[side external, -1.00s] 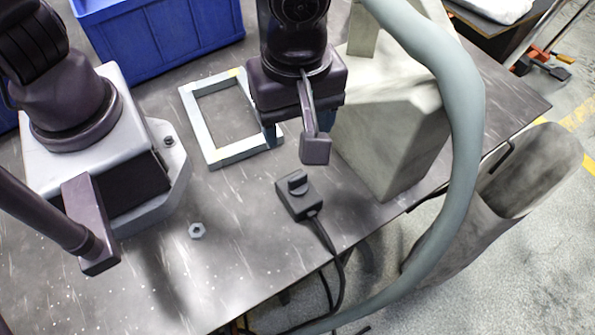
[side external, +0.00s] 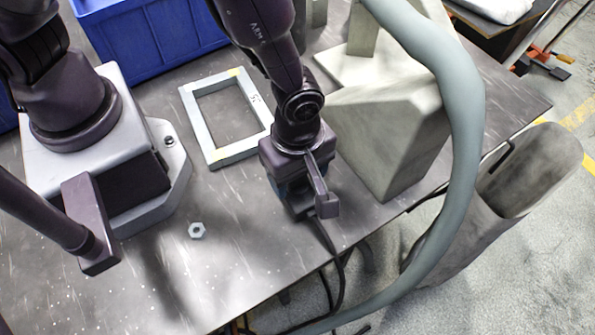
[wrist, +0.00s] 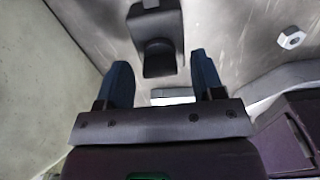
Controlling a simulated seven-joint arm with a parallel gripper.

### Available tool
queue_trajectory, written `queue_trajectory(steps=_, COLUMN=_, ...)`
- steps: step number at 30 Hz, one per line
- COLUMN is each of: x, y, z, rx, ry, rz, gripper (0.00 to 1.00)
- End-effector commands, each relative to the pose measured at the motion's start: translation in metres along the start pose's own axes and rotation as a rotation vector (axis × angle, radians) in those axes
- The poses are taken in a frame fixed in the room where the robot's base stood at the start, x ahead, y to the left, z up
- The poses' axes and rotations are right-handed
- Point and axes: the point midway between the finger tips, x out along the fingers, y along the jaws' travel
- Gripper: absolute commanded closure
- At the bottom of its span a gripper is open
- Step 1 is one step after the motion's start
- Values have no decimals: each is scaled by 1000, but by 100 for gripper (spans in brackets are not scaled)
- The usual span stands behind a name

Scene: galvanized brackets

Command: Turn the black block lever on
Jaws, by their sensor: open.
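The black block (wrist: 154,22) with its raised dark lever (wrist: 160,52) shows in the wrist view at the top, between and just beyond the two blue fingertips. My gripper (wrist: 161,75) is open, with a finger on either side of the lever's line and nothing held. In the side external view my gripper (side external: 292,190) is over the block and hides most of it, including the lever. Whether the fingers touch the lever cannot be told.
A grey rectangular frame (side external: 240,151) lies behind my gripper, and a hex nut (side external: 196,231) lies to the left. A large pale angular block (side external: 395,140) stands close on the right. The block's black cable (side external: 329,240) runs over the table's front edge. A blue crate (side external: 150,45) stands at the back.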

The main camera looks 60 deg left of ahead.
Motion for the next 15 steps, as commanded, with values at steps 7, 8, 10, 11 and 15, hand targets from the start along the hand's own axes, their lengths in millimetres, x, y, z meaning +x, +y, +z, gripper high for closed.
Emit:
queue_trajectory(steps=7, x=7, y=0, z=0, rx=0, ry=-1, rz=0, gripper=38)
queue_trajectory(steps=8, x=7, y=0, z=0, rx=0, ry=-1, rz=0, gripper=38)
queue_trajectory(steps=10, x=7, y=0, z=0, rx=0, ry=-1, rz=0, gripper=38)
queue_trajectory(steps=11, x=7, y=0, z=0, rx=0, ry=-1, rz=0, gripper=38)
queue_trajectory(steps=15, x=6, y=0, z=0, rx=0, ry=-1, rz=0, gripper=68)
